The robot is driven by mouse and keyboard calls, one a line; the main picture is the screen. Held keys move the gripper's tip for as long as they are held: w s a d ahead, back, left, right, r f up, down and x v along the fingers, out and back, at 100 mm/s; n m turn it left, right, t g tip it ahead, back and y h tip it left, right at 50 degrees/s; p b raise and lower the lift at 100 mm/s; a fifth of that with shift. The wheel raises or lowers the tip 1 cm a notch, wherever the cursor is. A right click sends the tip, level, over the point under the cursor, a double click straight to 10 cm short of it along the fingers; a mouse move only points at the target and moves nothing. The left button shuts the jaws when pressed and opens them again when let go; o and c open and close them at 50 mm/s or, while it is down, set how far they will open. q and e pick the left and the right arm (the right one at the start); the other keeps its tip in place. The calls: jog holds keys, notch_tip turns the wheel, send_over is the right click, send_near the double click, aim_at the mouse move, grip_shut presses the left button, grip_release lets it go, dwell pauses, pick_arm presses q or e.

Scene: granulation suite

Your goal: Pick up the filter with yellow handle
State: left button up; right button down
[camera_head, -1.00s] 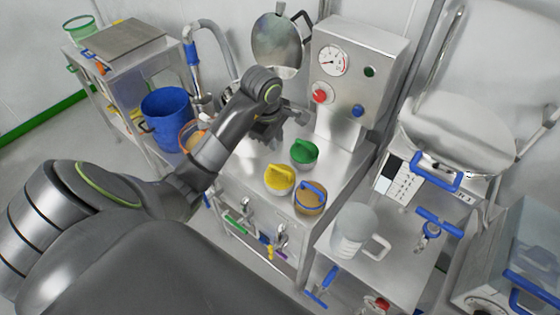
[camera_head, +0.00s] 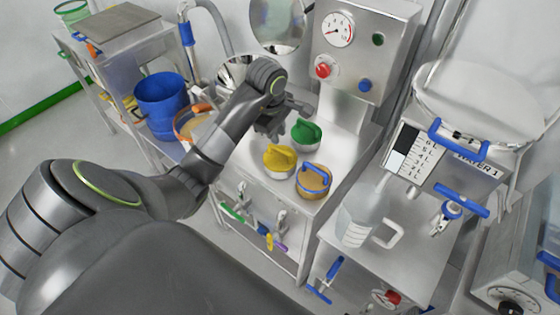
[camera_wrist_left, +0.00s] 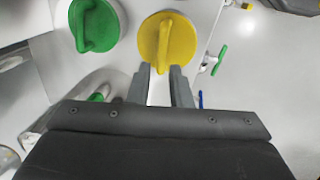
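The filter with the yellow handle (camera_head: 280,160) stands on the steel cabinet top, with a yellow lid and a raised yellow grip. In the left wrist view the yellow filter (camera_wrist_left: 178,40) lies just beyond my fingertips. My left gripper (camera_head: 272,132) is above the cabinet, behind and slightly left of the yellow filter. In the wrist view its two fingers (camera_wrist_left: 160,72) are apart with a bare gap between them, near the filter's edge. Whether they touch it I cannot tell. My right gripper is not in view.
A green-handled filter (camera_head: 306,134) and a blue-handled filter with a tan top (camera_head: 313,180) stand close by. A gauge panel (camera_head: 360,50) rises behind. A clear jug (camera_head: 358,218) stands on the right-hand cart. A blue bucket (camera_head: 162,104) is at left.

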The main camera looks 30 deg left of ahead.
aim_at(280, 149)
pick_arm(q)
jog(key=shift+w+f+b, duration=0.2)
jog(key=shift+f+b, duration=0.55)
jog(key=shift+f, duration=0.15)
jog(key=shift+w+f+b, duration=0.15)
jog(key=shift+f+b, duration=0.55)
jog(key=shift+f, duration=0.15)
notch_tip(280, 149, down, 3)
jog(key=b, duration=0.3)
jog(key=shift+w+a+f, duration=0.1)
jog(key=shift+w+f, duration=0.1)
jog(key=shift+f, duration=0.25)
jog(key=shift+w+f, duration=0.15)
jog(key=shift+f, duration=0.4)
grip_shut()
